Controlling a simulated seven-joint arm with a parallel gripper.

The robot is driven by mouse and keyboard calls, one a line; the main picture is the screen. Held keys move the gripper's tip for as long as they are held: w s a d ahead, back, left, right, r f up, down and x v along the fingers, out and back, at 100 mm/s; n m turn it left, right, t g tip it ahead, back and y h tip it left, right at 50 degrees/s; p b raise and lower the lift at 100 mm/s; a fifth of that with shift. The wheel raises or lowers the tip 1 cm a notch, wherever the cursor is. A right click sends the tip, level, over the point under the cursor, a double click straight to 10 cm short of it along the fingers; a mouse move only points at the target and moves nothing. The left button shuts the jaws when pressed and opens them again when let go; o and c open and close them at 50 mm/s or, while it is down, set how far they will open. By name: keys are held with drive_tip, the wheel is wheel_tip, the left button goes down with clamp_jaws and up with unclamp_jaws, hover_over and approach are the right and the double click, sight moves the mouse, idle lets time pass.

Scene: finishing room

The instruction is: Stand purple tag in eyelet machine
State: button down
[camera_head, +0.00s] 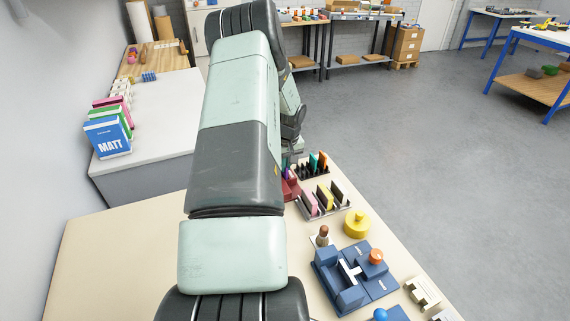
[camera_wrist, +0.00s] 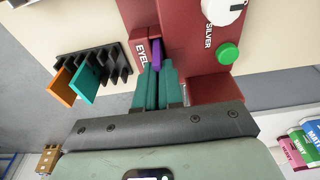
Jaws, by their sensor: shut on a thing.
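The purple tag (camera_wrist: 156,54) shows in the wrist view as a narrow strip at the tips of my gripper (camera_wrist: 158,68). The teal fingers are shut on it. The eyelet machine (camera_wrist: 192,50) is dark red, with a block lettered "EYEL", a white knob, the word "SILVER" and a green button (camera_wrist: 228,53). The tag is in the gap between the lettered block and the main red body; whether it touches the bottom there is hidden. In the head view, only a red part of the machine (camera_head: 291,190) shows beside my arm, which hides the rest.
A black rack (camera_wrist: 103,62) with an orange and a teal tag stands left of the machine in the wrist view. In the head view, another rack (camera_head: 329,211) holds pink, yellow and dark pieces, with a yellow round object (camera_head: 356,224) and a blue fixture (camera_head: 352,276) nearer.

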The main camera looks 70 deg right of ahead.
sight(287, 168)
drive_tip(key=shift+f, duration=0.55)
idle(0.4)
drive_tip(key=c, duration=1.5)
unclamp_jaws()
drive_tip(key=shift+c, duration=0.2)
wheel_tip(287, 168, up, 11)
drive_tip(key=s+a, duration=0.1)
drive_tip(key=shift+a, duration=0.1)
